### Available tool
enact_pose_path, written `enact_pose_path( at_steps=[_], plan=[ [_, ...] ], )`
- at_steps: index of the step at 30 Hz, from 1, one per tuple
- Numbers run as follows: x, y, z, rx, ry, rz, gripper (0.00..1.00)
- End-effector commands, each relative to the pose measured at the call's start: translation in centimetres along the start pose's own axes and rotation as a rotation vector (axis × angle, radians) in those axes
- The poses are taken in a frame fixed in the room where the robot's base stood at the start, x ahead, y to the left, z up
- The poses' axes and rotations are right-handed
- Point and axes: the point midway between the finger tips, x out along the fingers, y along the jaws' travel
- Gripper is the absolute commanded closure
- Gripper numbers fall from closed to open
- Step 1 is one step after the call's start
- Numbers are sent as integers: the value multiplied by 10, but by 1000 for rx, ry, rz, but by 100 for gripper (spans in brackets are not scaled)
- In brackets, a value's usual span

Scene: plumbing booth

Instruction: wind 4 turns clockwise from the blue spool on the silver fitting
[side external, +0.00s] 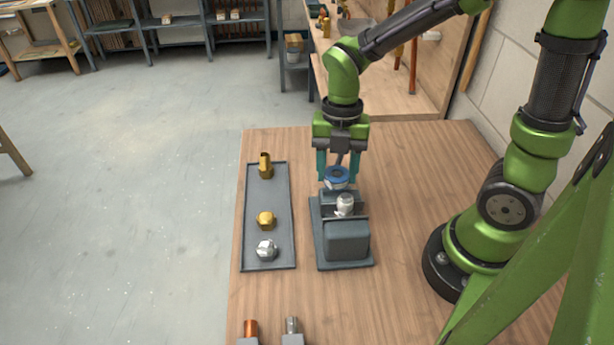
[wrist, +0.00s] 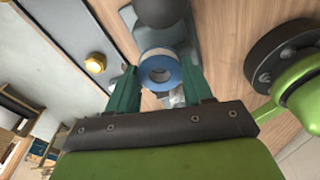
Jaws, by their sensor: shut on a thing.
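The blue spool (side external: 337,173) is held between the teal fingers of my gripper (side external: 338,181). It also shows in the wrist view (wrist: 146,75) as a blue ring with a pale band of tape, one finger on each side. A silver fitting (side external: 345,203) stands in the grey vise (side external: 346,240) on the table. The spool is just behind and above the fitting in the side view; I cannot tell whether they touch. In the wrist view the fitting is mostly hidden behind the spool.
A grey tray (side external: 283,205) left of the vise holds a tall brass fitting (side external: 265,166), a brass nut (side external: 265,221) and a silver hex fitting (side external: 266,249). A copper pipe end (side external: 250,328) and a silver one (side external: 292,326) stand in blocks at the near edge.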

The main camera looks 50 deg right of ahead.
Motion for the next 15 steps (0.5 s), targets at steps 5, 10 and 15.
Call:
enact_pose_path(
  at_steps=[5,10,15],
  plan=[
    [-13,-8,1,0,-1,3,78],
    [-32,-11,-1,-1,-2,4,78],
    [-49,-15,-3,0,-1,3,78]
  ],
)
